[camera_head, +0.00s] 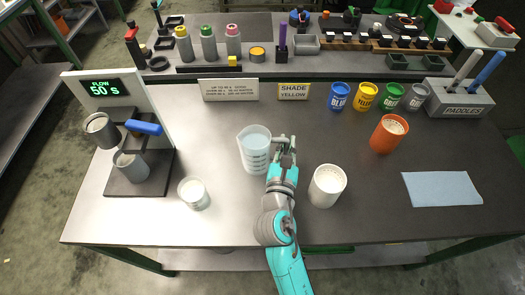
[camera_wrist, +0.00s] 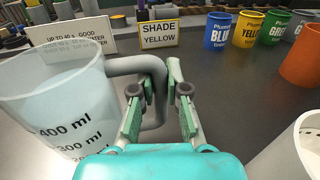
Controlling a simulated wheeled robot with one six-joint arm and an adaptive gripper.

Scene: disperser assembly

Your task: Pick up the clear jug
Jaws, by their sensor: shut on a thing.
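The clear jug (camera_head: 254,150) stands upright on the table, pale blue and see-through with black volume marks. In the wrist view the jug (camera_wrist: 62,105) fills the left side, with its grey handle (camera_wrist: 152,66) reaching right between my fingers. My gripper (camera_head: 284,146) is at the right side of the jug, shut on the handle. In the wrist view my gripper (camera_wrist: 158,105) has one green-padded finger on each side of the handle. I cannot tell from these views whether the jug's base is clear of the table.
A white tub (camera_head: 327,186) stands close to the right of my gripper. A small cup (camera_head: 194,193) is at front left, near the flow stand (camera_head: 140,170). Signs and paint cups line the back.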

